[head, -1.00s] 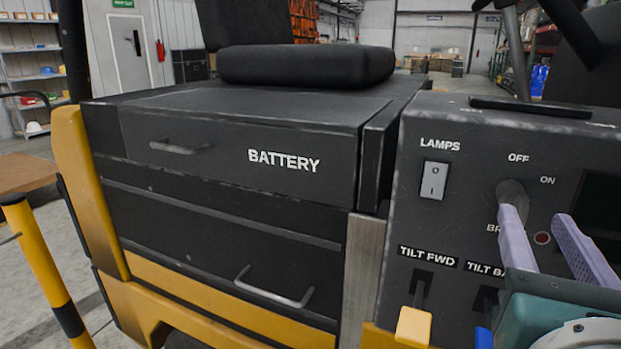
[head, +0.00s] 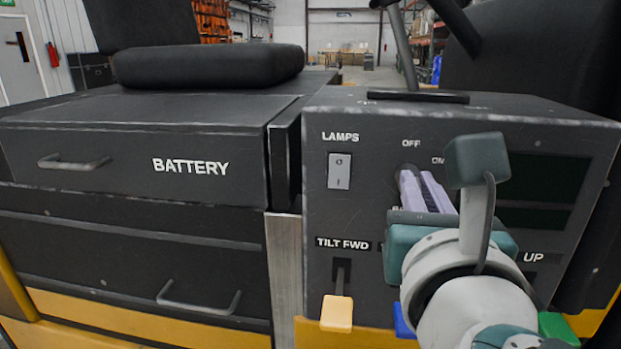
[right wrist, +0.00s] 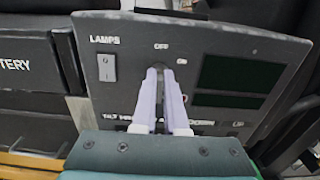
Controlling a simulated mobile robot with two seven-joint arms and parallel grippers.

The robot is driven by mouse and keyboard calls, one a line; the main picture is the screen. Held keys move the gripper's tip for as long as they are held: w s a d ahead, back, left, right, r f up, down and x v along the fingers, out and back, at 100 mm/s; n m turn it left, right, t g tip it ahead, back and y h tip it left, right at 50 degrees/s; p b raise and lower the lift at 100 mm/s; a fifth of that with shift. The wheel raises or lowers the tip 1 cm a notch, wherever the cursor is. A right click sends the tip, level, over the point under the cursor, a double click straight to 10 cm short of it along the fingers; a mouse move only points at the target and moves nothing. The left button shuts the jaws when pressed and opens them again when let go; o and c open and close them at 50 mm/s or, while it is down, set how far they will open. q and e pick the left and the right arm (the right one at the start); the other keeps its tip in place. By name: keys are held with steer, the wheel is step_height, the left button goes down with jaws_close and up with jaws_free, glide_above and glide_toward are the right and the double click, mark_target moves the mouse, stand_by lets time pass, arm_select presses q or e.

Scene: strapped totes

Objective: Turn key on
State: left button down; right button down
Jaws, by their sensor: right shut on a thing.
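The key switch (head: 408,169) sits on the dark control panel (head: 375,125) between the OFF and ON labels. It shows at the fingertips in the right wrist view (right wrist: 160,66). My right gripper (head: 418,178) has its pale lilac fingers closed around the key, pointing straight into the panel; they also fill the middle of the right wrist view (right wrist: 163,75). The key is mostly hidden by the fingers, so its exact angle cannot be told. My left gripper is not in view.
Below are a yellow-tipped TILT FWD lever (head: 337,312), a blue lever (head: 403,322) and a green one (head: 557,328). Dark displays (head: 548,178) are to the right. The BATTERY drawer (head: 130,155) is to the left.

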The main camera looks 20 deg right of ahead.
stand_by(0.7)
steer(key=shift+d+m, duration=0.1)
steer(key=shift+m, duration=0.9)
steer(key=shift+s+d+f+m+b, duration=0.15)
steer(key=shift+m+b, duration=0.4)
steer(key=shift+m, duration=1.1)
steer(key=shift+s+d+f+m+b, duration=0.15)
steer(key=shift+m+b, duration=0.4)
steer(key=shift+m, duration=1.15)
steer(key=shift+s+d+f+m+b, duration=0.15)
steer(key=shift+m+b, duration=0.4)
steer(key=shift+m, duration=1.1)
steer(key=shift+w+r, duration=0.1)
steer(key=c, duration=1)
jaws_free()
steer(key=shift+o, duration=0.2)
